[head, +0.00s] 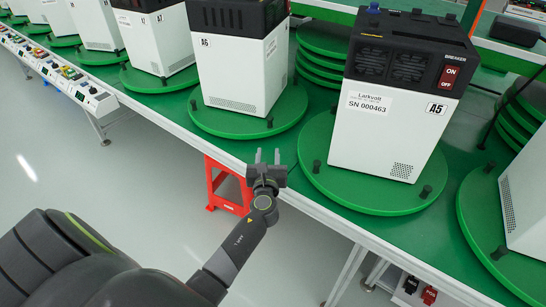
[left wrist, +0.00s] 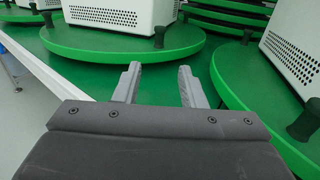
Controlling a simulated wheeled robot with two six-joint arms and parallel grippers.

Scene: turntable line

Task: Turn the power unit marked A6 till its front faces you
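The power unit marked A6 (head: 238,75) is a white box with a dark top. It stands upright on a round green turntable (head: 215,123) with black pegs at its rim. Its A6 tag and a grille show on the broad face towards me; a small label is on its right side. No breaker switch or fans show on its visible faces. My left gripper (head: 267,156) is open and empty at the bench's front edge, below and right of that turntable, apart from it. In the left wrist view its fingers (left wrist: 160,85) point between two turntables. My right gripper is not in view.
The unit marked A5 (head: 390,115) stands on its turntable (head: 350,190) to the right, its breaker and fans showing. Spare green discs (head: 322,55) are stacked behind. A red stool (head: 225,187) is under the bench edge. Green bench surface (head: 283,135) is free between the turntables.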

